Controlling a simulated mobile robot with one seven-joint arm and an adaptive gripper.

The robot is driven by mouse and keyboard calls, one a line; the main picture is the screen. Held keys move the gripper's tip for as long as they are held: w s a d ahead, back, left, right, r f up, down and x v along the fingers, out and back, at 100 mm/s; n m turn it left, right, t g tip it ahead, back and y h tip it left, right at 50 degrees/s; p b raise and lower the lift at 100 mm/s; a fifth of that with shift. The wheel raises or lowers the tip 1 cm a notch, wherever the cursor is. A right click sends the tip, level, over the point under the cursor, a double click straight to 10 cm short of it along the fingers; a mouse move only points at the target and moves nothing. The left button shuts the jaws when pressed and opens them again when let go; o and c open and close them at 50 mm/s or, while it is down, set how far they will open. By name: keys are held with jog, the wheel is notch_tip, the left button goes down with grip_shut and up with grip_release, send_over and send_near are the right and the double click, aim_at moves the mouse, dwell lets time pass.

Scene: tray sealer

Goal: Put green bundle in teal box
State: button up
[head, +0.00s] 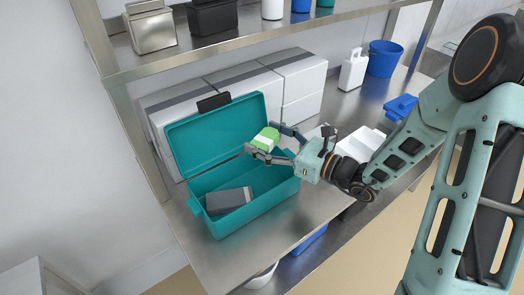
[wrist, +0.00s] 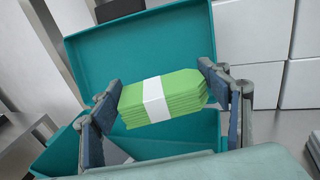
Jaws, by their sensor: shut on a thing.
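The green bundle (head: 265,138) is a stack of green pieces with a white band around its middle. It also shows in the wrist view (wrist: 182,92). My gripper (head: 266,143) is shut on the bundle, with one finger at each end of it. The teal box (head: 262,205) stands on the steel table with its lid (head: 215,130) raised at the back. My gripper holds the bundle above the box's right part, in front of the lid. A dark grey block (head: 229,200) lies inside the box. In the wrist view the bundle and fingers hide much of the box's inside.
White cartons (head: 300,85) stand stacked behind the box. A steel shelf (head: 240,45) runs above. A white tray (head: 360,143), a blue-lidded container (head: 400,107), a white jug (head: 352,70) and a blue bucket (head: 383,58) stand to the right.

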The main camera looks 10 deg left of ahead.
jog(key=shift+a+f, duration=0.2)
jog(key=shift+f, duration=0.05)
jog(key=shift+a+f+b, duration=0.2)
jog(key=shift+f+b, duration=0.25)
jog(key=shift+f, duration=1.3)
jog(key=shift+f+b, duration=0.55)
jog(key=shift+f, duration=0.05)
jog(key=o, duration=1.2)
jog(key=shift+s, duration=0.1)
